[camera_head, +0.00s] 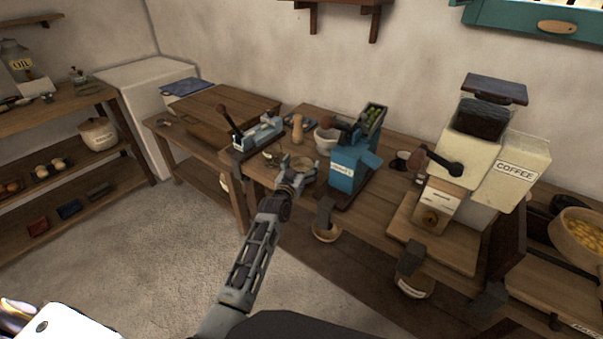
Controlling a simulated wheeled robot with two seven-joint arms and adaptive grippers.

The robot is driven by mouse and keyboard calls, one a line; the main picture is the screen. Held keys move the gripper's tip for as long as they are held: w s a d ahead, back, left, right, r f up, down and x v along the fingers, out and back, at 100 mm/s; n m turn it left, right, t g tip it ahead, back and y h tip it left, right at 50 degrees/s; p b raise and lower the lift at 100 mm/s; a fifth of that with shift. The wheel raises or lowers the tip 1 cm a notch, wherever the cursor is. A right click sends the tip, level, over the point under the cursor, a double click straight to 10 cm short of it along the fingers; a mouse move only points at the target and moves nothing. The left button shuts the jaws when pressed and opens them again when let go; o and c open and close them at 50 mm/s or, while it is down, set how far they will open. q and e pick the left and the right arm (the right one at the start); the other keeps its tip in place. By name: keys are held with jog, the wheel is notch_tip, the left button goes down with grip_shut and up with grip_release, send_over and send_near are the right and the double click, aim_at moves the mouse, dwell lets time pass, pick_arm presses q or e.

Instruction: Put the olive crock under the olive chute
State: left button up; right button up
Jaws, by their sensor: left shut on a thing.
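My left gripper (297,180) is at the front edge of the bench, left of the blue machine. It is shut on a tan round vessel (307,171), which looks like the olive crock. The gripper hides part of it, and I cannot read a label on it. The blue olive machine (345,172) stands on the bench with green olives (375,115) in its top hopper. A dark chute (323,213) hangs at the bench front below it. A round wooden piece (326,234) is below that chute. My right gripper is not in view.
A cream coffee grinder (468,160) stands to the right, with a labelled jar (415,288) below its dark chute (410,259). A white bowl (326,139) and a pale blue device (258,133) are behind my gripper. The floor at left is clear.

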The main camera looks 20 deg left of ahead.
aim_at(301, 171)
pick_arm(q)
jog(key=shift+r, duration=0.1)
jog(key=shift+c, duration=0.5)
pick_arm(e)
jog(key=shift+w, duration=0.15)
pick_arm(q)
jog(key=shift+r, duration=0.1)
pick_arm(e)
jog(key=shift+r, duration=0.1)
pick_arm(q)
jog(key=shift+r, duration=0.55)
notch_tip(301, 171, up, 9)
jog(key=p, duration=0.1)
jog(key=shift+f, duration=0.15)
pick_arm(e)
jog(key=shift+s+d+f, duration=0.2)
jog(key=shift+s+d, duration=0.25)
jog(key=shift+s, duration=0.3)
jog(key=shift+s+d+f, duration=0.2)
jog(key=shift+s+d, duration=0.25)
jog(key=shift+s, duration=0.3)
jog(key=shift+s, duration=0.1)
